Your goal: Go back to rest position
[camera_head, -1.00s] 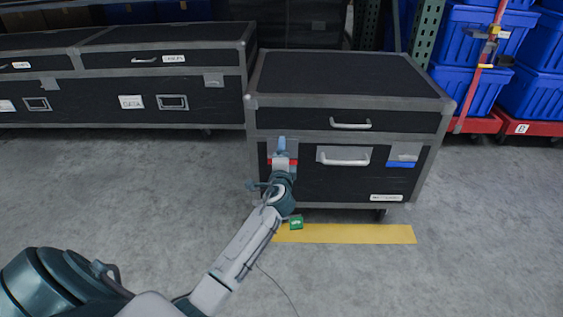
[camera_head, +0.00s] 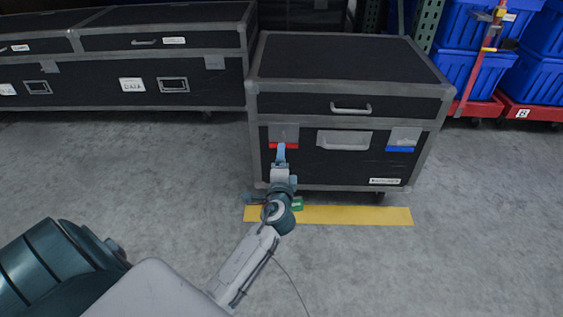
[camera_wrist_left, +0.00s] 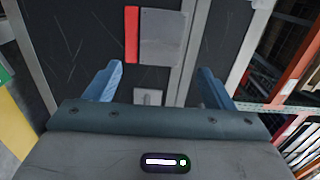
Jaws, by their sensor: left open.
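My left gripper (camera_head: 281,152) is in front of the black flight case (camera_head: 345,60), low on its front face, just below the left latch (camera_head: 284,132) with the red strip (camera_head: 284,146). In the left wrist view my left gripper (camera_wrist_left: 158,82) has its two blue fingers wide apart with nothing between them. The grey latch plate (camera_wrist_left: 163,38) and red strip (camera_wrist_left: 132,35) lie beyond the fingertips. The case lid is closed. My right gripper is in neither view.
Long black cases (camera_head: 120,60) stand left. Blue totes (camera_head: 472,75) on red dollies (camera_head: 530,112), one with a red strap (camera_head: 478,75), stand right. Floor in front is clear.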

